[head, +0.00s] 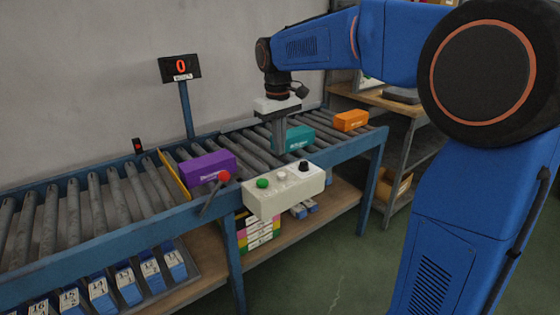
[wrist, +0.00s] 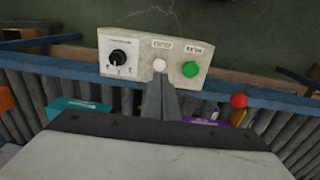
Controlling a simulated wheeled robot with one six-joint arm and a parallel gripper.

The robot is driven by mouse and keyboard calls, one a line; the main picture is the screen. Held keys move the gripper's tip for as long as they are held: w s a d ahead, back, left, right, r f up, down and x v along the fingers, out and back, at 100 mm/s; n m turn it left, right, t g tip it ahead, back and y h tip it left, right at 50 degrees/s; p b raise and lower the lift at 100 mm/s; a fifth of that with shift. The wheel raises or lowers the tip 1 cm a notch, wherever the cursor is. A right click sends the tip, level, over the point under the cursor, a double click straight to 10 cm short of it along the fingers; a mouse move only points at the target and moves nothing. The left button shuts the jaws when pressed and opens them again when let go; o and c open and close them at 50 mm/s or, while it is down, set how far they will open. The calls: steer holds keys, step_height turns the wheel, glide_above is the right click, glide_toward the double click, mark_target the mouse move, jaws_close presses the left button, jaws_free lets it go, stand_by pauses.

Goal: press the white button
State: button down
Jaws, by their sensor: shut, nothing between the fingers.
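The white button (head: 281,175) sits between a green button (head: 262,183) and a black knob (head: 303,167) on the pale control box (head: 285,200) at the conveyor's front edge. In the wrist view, the white button (wrist: 159,64) shows just beyond my fingertips, with the green button (wrist: 190,69) to its right and the black knob (wrist: 119,58) to its left. My gripper (head: 279,148) is shut and empty, pointing down. In the head view its tips are above the white button in the picture, apart from it. The fingers (wrist: 160,82) leave the button uncovered.
A red-knobbed lever (head: 224,176) stands left of the box. A purple box (head: 207,167), a teal box (head: 300,138) and an orange box (head: 350,120) lie on the roller conveyor. A yellow plate (head: 174,176) stands across the rollers.

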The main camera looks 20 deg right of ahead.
step_height(320, 180, up, 6)
steer(key=shift+a+f, duration=0.15)
steer(key=shift+s, duration=0.15)
stand_by(0.6)
steer(key=s+d+f+m+t, duration=0.1)
steer(key=s+d+f, duration=0.15)
steer(key=s, duration=0.55)
steer(key=s+d+f+m+t, duration=0.1)
steer(key=s+d+f, duration=0.15)
steer(key=s, duration=0.55)
steer(key=s+d+f+m+t, duration=0.1)
steer(key=s+f, duration=0.5)
steer(key=s, duration=0.2)
steer(key=s+d+f+m+t, duration=0.1)
steer(key=s+d+f, duration=0.1)
steer(key=s+f, duration=0.4)
steer(key=shift+s+d, duration=0.3)
steer(key=shift+s, duration=0.55)
steer(key=shift+r, duration=0.1)
